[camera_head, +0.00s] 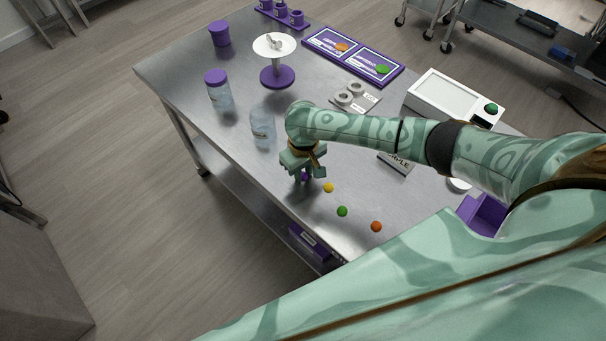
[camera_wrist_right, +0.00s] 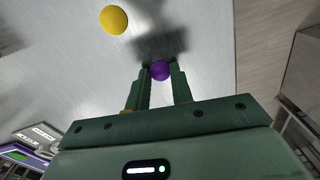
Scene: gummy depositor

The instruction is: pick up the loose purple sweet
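The purple sweet (camera_head: 305,176) is a small round ball at my right gripper's fingertips, near the front edge of the steel table. In the right wrist view the purple sweet (camera_wrist_right: 160,71) sits between the two green fingertips, and both appear to touch its sides. My right gripper (camera_head: 306,178) points down and is shut on it. I cannot tell whether the sweet still touches the table. My left gripper is not in view.
Yellow (camera_head: 328,187), green (camera_head: 342,211) and orange (camera_head: 376,226) sweets lie in a row close by. Clear jars (camera_head: 262,128) stand to the left. A white-topped purple stand (camera_head: 276,76), a purple board (camera_head: 352,54) and a white device (camera_head: 446,92) are farther back.

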